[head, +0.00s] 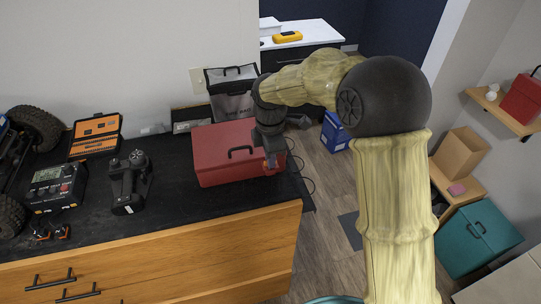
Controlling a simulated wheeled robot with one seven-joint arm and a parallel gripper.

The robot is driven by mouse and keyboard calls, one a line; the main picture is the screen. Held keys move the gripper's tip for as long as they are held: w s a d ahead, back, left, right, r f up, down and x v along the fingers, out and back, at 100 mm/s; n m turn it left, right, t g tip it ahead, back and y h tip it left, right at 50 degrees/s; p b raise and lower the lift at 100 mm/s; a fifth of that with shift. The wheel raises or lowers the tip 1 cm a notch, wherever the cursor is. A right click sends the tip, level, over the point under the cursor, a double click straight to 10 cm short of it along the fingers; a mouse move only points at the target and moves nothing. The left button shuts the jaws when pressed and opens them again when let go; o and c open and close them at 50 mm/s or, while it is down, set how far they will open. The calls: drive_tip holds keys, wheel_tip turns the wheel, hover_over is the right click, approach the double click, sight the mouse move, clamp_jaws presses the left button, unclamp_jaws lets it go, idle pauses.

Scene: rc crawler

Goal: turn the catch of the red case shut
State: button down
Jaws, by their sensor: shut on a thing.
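The red case (222,148) lies with its lid down on the black counter top, near the counter's right end. A small orange-red bit shows at the fingertips. The catch itself is mostly hidden by my gripper, so I cannot tell its angle.
On the black counter (180,215) stand a controller (128,182), a charger (56,187), an open orange tool case (96,136) and a large-wheeled crawler (12,205) at the left. The counter's front middle is clear.

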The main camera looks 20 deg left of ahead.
drive_tip(key=c, duration=1.8)
unclamp_jaws()
drive_tip(key=shift+o, duration=0.2)
drive_tip(key=shift+r, duration=0.1)
wheel_tip(320, 180, up, 17)
drive_tip(key=b, duration=0.1)
drive_tip(key=shift+r+b, duration=0.2)
drive_tip(key=shift+b, duration=0.2)
drive_tip(key=shift+f, duration=0.1)
drive_tip(key=d+f+m, duration=0.6)
drive_tip(key=d+m, duration=0.1)
drive_tip(key=d, duration=0.2)
drive_tip(key=s+d+f+m+t, duration=0.1)
drive_tip(key=s+d+f+m, duration=0.5)
drive_tip(key=d+m, duration=0.2)
drive_tip(key=s+d+f+m+t, duration=0.1)
drive_tip(key=s+d+f+m, duration=0.6)
drive_tip(key=d, duration=0.6)
drive_tip(key=shift+d+m+t, duration=0.3)
drive_tip(key=shift+m, duration=0.9)
drive_tip(key=shift+s, duration=0.1)
